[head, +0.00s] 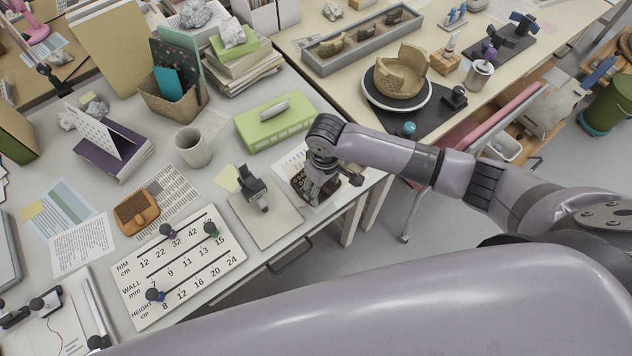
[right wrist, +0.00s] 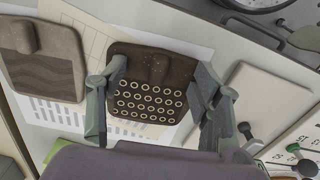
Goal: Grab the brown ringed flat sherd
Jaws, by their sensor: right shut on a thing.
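The brown ringed flat sherd (right wrist: 150,90) is a dark brown slab with rows of pale rings and a raised lug at one edge. In the right wrist view it sits between the two fingers of my right gripper (right wrist: 155,100), which is shut on it. In the head view my right gripper (head: 320,188) points down at the front edge of the desk, over a printed sheet. Part of the dark sherd (head: 299,183) shows beside the fingers there; the rest is hidden by the gripper. My left gripper is not in view.
Another brown sherd with wavy bands (right wrist: 42,65) lies to the left in the wrist view. An orange-brown sherd (head: 137,213), a mug (head: 193,147), a green box (head: 275,122) and a numbered board (head: 180,268) stand on the desk. A pale board (head: 265,222) lies close by.

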